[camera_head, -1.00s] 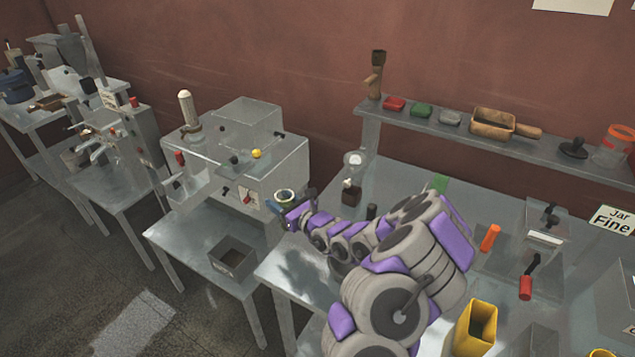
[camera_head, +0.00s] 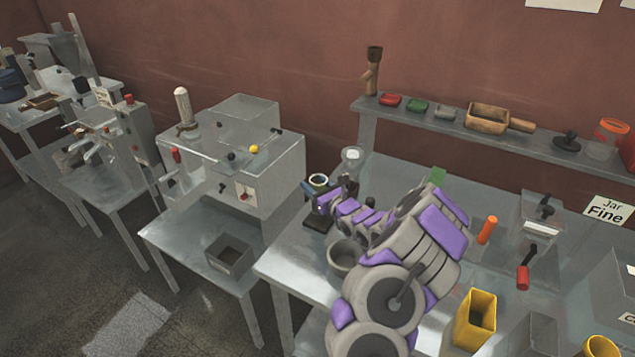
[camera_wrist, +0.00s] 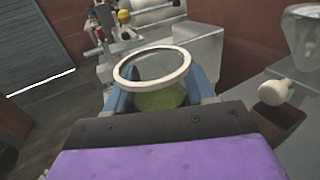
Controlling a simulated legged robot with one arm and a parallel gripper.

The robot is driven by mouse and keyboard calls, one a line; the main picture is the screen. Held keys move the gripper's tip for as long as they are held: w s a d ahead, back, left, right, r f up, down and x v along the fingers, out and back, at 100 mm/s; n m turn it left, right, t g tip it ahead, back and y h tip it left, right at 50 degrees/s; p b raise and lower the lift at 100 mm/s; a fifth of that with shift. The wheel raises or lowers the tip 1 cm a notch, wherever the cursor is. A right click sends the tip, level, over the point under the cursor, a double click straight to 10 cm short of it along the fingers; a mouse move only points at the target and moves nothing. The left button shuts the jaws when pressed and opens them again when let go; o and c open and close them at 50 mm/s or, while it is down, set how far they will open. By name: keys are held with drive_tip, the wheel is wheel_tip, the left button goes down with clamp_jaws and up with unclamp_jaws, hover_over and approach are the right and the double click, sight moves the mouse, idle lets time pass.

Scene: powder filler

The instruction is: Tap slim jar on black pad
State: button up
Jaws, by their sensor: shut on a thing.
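The slim jar (camera_head: 318,180) is clear with a pale round rim, and it is upright in my gripper (camera_head: 316,192). In the wrist view the jar (camera_wrist: 153,66) sits between blue fingers, with green contents low inside it. My gripper (camera_wrist: 160,95) is shut on it. The black pad (camera_head: 318,223) shows on the table near its left edge, just below my gripper in the head view. The jar's base is hidden by the gripper, so I cannot tell whether it touches the pad.
A grey round bowl (camera_head: 345,256) stands close to my arm. A clear-topped vessel (camera_head: 352,157) is just behind the gripper. A box-shaped machine (camera_head: 250,150) stands on the separate table to the left. Yellow containers (camera_head: 475,318) are at the front right.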

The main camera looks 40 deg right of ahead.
drive_tip(key=shift+f, duration=0.65)
drive_tip(key=shift+d+f, duration=0.15)
drive_tip(key=shift+d, duration=0.55)
drive_tip(key=shift+a, duration=0.25)
drive_tip(key=shift+a+f+b, duration=0.3)
drive_tip(key=shift+a+f, duration=0.05)
drive_tip(key=shift+f, duration=0.05)
drive_tip(key=shift+d+f, duration=0.4)
drive_tip(key=shift+f, duration=0.45)
